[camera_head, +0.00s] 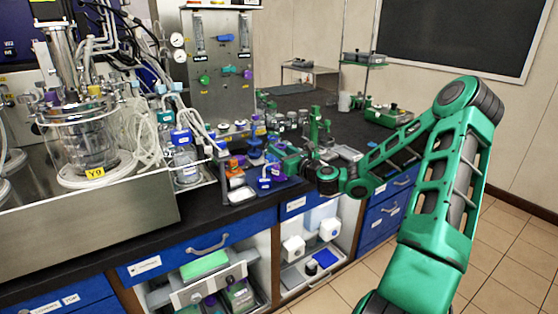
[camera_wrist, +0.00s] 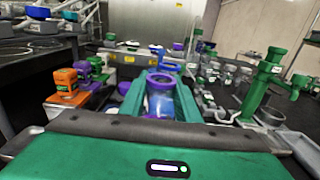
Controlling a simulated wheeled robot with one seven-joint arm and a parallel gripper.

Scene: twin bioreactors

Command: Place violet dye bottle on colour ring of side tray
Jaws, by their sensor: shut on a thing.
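My gripper (camera_wrist: 160,98) is shut on a bottle (camera_wrist: 161,104) with a blue-violet rim and a see-through, violet-tinted body, which appears to be the violet dye bottle. It sits upright between the two green fingers; its base is hidden by my gripper. In the head view my gripper (camera_head: 284,160) is over the front part of the bench, and the held bottle is hard to make out there. A dark blue tray (camera_head: 281,185) lies below it near the bench edge, possibly the side tray. I cannot make out a violet colour ring on it.
A green stand (camera_wrist: 262,85) and several small glass jars (camera_wrist: 222,75) are to the right. The steel bioreactor basin (camera_head: 100,225) fills the left.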

